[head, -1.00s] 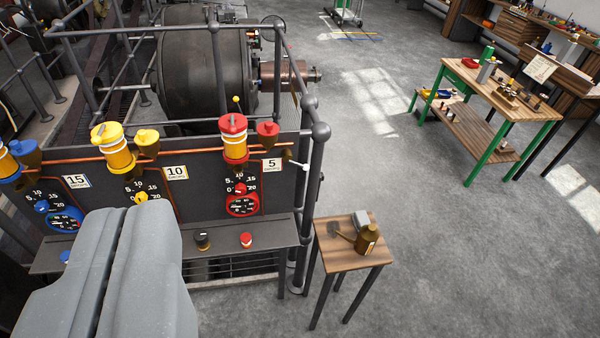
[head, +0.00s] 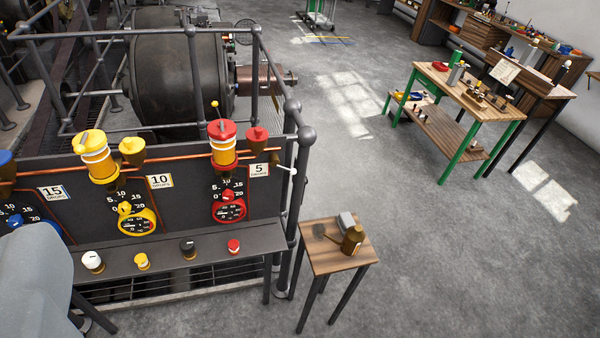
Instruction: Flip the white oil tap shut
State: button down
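A small white lever (head: 288,170), which looks like the white oil tap, sits at the right end of the dark panel (head: 190,192), just below the copper pipe and beside the "5" label. It sticks out sideways to the right, close to the railing post. It is small here, so its exact setting is hard to read. A large smooth grey part of my own arm (head: 35,285) fills the lower left corner. No gripper fingers show, and nothing of mine is near the lever.
A yellow oiler (head: 97,160) and a red oiler (head: 222,145) stand on the panel above dials. A ledge (head: 160,275) holds several knobs. A small wooden stool (head: 325,262) with a brown bottle (head: 352,240) stands right of the panel.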

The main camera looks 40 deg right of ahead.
aim_at(292, 171)
jog(key=i, duration=0.95)
